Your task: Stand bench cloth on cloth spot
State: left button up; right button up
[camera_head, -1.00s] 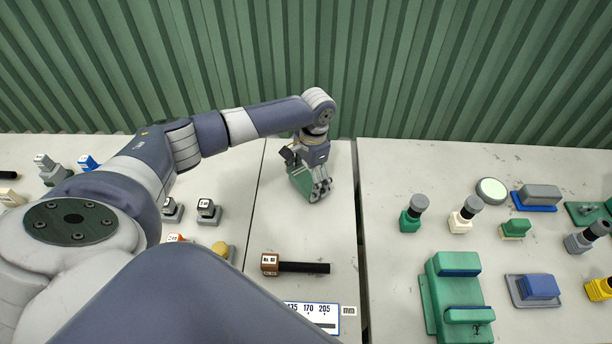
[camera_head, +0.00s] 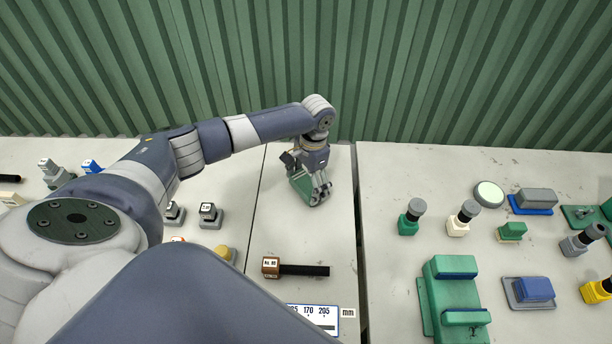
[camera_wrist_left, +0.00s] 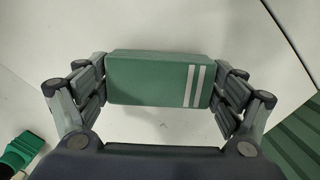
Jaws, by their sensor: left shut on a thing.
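My left gripper (camera_head: 318,196) is shut on a green block-shaped thing with two white stripes, which I take to be the bench cloth (camera_wrist_left: 150,78). In the left wrist view its two fingers press the cloth's short ends. In the head view the cloth (camera_head: 300,187) is partly hidden by the gripper, low over the far part of the middle table. I cannot tell whether it touches the table. I cannot make out the cloth spot in either view. My right gripper is not in view.
Several bottles and blocks, including a large green holder (camera_head: 455,295), stand on the right table. A green corrugated wall (camera_head: 420,70) rises behind.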

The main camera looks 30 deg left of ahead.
pick_arm(q)
jog(key=shift+f, duration=0.1)
dwell(0.5)
jog(key=shift+f, duration=0.5)
dwell(0.3)
jog(key=o, duration=0.8)
jog(key=shift+c, duration=0.2)
jog(key=shift+r, duration=0.1)
jog(key=shift+w+d+r+p, duration=0.1)
jog(key=shift+w+r+p, duration=0.05)
jog(key=shift+r+p, duration=1.1)
jog(key=shift+w+r+p, duration=0.15)
jog(key=shift+r+p, duration=1)
jog(key=shift+r, duration=0.2)
jog(key=shift+w+r+p, duration=0.2)
jog(key=shift+r+p, duration=0.5)
jog(key=shift+r, duration=0.55)
jog(key=shift+d, duration=0.1)
